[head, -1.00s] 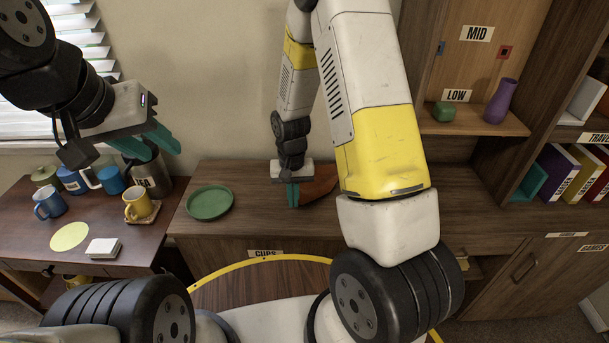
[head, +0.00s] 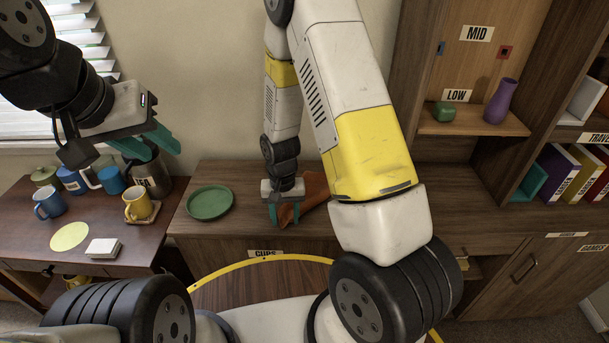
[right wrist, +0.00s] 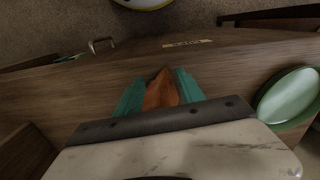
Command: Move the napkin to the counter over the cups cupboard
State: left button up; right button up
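The napkin (head: 316,188) is an orange-brown cloth at the wooden counter (head: 248,194), partly hidden behind my right arm. My right gripper (head: 284,222) is shut on it, with its teal fingers pointing down. In the right wrist view the napkin (right wrist: 161,92) is bunched between the two fingers. Whether it still touches the counter is hard to tell. The CUPS label (head: 265,253) is on the counter front, below and slightly left of this gripper. My left gripper (head: 150,145) is raised over the desk at left, its fingers apart and nothing seen between them.
A green plate (head: 210,202) lies on the counter left of the right gripper. The desk at left holds several mugs, a tea canister (head: 150,178), a yellow disc (head: 70,236) and white coasters (head: 103,248). A shelf with a purple vase (head: 501,101) stands at right.

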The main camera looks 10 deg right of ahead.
jog(key=shift+r, duration=0.15)
jog(key=shift+s+a+r+p, duration=0.2)
jog(key=shift+r+p, duration=0.1)
jog(key=shift+r, duration=0.25)
jog(key=shift+s+a+r+p, duration=0.15)
jog(key=shift+r+p, duration=0.1)
jog(key=shift+r, duration=0.3)
notch_tip(320, 180, up, 8)
jog(key=s+a, duration=0.2)
jog(key=shift+a+f, duration=0.15)
jog(key=shift+f, duration=0.05)
jog(key=shift+s, duration=0.1)
jog(key=s+d+r+t+y, duration=0.1)
jog(key=s+d+r+t, duration=0.15)
jog(key=r, duration=0.65)
jog(key=s+d+r+t+y, duration=0.1)
jog(key=d+r, duration=0.2)
jog(key=r, duration=0.6)
jog(key=s+d+r+n+t, duration=0.2)
jog(key=s+d+r, duration=0.3)
jog(key=s+r, duration=0.2)
jog(key=shift+s+r+t, duration=0.3)
jog(key=shift+r+t, duration=0.05)
jog(key=shift+r, duration=0.45)
